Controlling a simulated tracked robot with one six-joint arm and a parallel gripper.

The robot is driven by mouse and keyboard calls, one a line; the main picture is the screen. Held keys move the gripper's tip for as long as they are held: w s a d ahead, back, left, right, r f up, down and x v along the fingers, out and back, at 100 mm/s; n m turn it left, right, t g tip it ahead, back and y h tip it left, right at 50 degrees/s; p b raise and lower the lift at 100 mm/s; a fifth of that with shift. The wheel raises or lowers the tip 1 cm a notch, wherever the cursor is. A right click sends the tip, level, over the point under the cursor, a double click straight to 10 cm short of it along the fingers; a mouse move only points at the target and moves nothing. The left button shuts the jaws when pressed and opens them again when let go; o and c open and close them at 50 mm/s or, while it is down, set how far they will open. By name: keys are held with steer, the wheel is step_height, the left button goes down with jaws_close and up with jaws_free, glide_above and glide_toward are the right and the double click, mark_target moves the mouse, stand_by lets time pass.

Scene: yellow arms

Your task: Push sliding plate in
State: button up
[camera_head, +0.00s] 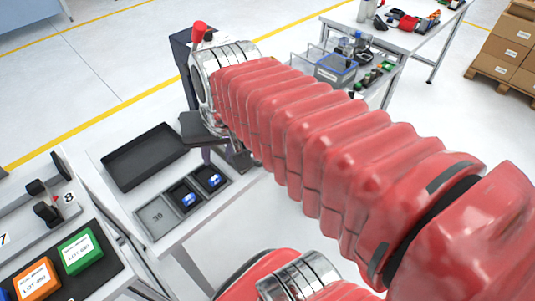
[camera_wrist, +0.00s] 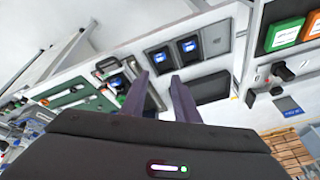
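I cannot tell for sure which part is the sliding plate. A grey panel (camera_head: 22,207) with black knobs (camera_head: 46,212) and the numbers 7 and 8 stands at the left edge of the head view. A black knob (camera_wrist: 283,71) also shows at the right in the wrist view. My gripper (camera_wrist: 158,77) is open and empty, its two dark fingers apart. In the wrist view it points toward a bench, with the compartment tray behind the fingertips; I see no clear contact. In the head view my red-sleeved arm hides most of the gripper.
A compartment tray (camera_head: 207,198) holds blue items beside an empty black tray (camera_head: 144,157). A green box (camera_head: 80,251) and an orange box (camera_head: 37,279) stand near the panel. A green slotted board (camera_wrist: 75,97) shows at the wrist view's left. Cartons (camera_head: 503,47) stand far right.

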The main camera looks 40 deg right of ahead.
steer(key=d+f+m+g, duration=0.2)
steer(key=d+m, duration=0.9)
steer(key=d, duration=0.5)
steer(key=shift+s+d+m+y, duration=0.15)
steer(key=shift+m+y, duration=0.15)
steer(key=shift+y, duration=0.1)
steer(key=f, duration=0.4)
steer(key=w+f, duration=0.1)
steer(key=f, duration=0.4)
steer(key=w+f, duration=0.1)
steer(key=f, duration=0.3)
steer(key=shift+w+f, duration=0.2)
steer(key=shift+f, duration=0.05)
jaws_close()
